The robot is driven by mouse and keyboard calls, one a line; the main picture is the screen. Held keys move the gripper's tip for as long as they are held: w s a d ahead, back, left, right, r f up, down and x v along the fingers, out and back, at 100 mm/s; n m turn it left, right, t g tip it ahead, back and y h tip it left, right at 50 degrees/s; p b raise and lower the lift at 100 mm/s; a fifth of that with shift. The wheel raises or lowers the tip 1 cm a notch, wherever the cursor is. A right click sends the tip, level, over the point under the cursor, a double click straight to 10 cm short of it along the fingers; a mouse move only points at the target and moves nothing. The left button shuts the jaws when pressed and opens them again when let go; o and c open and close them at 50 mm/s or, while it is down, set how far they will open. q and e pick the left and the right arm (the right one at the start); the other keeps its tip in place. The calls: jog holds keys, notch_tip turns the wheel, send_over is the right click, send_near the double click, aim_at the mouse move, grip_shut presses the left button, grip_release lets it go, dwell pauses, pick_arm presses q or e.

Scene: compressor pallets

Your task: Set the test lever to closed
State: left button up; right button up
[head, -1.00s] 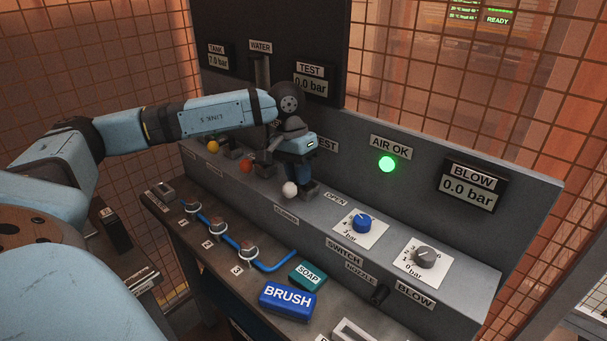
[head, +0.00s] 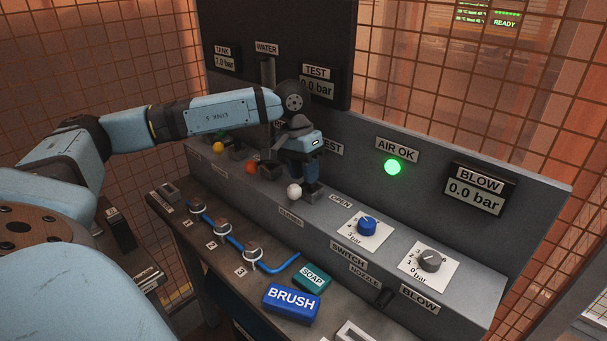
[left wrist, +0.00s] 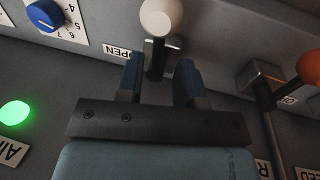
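The test lever has a white ball knob (head: 294,191) on a dark stem and stands on the grey panel below the TEST label. An OPEN label (head: 340,200) is to its right and another label (head: 291,217), too small to read surely, is in front of it. I cannot tell exactly which way the lever leans. My left gripper (head: 311,180) is at the lever. In the left wrist view the white knob (left wrist: 161,18) shows beyond the fingertips, and the open blue fingers (left wrist: 158,78) stand either side of the dark stem, with gaps visible. My right gripper is not in view.
An orange-knobbed lever (head: 251,167) and a yellow-knobbed one (head: 218,147) stand to the left. A blue dial (head: 368,226) and a grey dial (head: 430,261) are to the right. The AIR OK lamp (head: 393,167) glows green. The brush block (head: 291,302) lies in front.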

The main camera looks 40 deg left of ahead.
pick_arm(q)
jog(key=shift+s+f, duration=0.1)
jog(key=shift+f, duration=0.1)
notch_tip(320, 180, up, 14)
jog(key=a+p, duration=0.1)
jog(key=a, duration=0.1)
jog(key=shift+a+f, duration=0.2)
jog(key=shift+a, duration=0.1)
